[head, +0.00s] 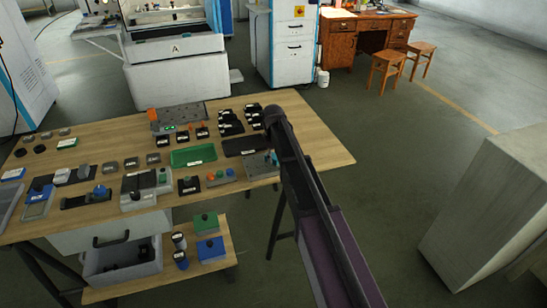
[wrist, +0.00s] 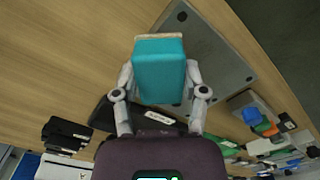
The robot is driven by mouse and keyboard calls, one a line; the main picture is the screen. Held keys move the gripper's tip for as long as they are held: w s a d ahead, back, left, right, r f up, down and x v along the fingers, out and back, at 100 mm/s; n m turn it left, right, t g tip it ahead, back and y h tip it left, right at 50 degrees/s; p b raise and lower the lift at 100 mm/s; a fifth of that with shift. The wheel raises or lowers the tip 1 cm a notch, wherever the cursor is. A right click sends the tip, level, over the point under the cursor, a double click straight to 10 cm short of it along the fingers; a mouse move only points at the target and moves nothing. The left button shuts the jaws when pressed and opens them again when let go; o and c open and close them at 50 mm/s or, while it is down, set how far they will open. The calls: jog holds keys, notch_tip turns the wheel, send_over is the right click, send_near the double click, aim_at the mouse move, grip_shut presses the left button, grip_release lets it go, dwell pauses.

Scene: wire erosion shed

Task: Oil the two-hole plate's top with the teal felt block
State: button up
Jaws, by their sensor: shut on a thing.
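My gripper (wrist: 160,85) is shut on the teal felt block (wrist: 159,75), with a finger on each side of it. A pale tan strip shows along the block's far edge. In the head view a grey plate (head: 258,167) shows near the table's right end, partly hidden by my arm, and the gripper cannot be made out there.
A black tray (wrist: 103,116) with a white label lies beside the plate. A green tray (head: 193,155) and several small blocks and labelled parts crowd the wooden table (head: 318,150) to the left. Its right end is bare. Stools (head: 387,70) stand far off.

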aim_at(251, 167)
jog(key=shift+s+a, duration=0.2)
jog(key=shift+a, duration=0.55)
jog(key=shift+s+a, duration=0.2)
jog(key=shift+a, duration=0.5)
jog(key=shift+a, duration=0.2)
jog(key=shift+s+a, duration=0.2)
jog(key=shift+a, duration=0.45)
jog(key=shift+s+a, duration=0.15)
jog(key=shift+a, duration=0.5)
jog(key=shift+a, duration=0.1)
jog(key=shift+s+a, duration=0.25)
jog(key=shift+a, duration=0.4)
jog(key=shift+s+a, duration=0.2)
jog(key=shift+a, duration=0.45)
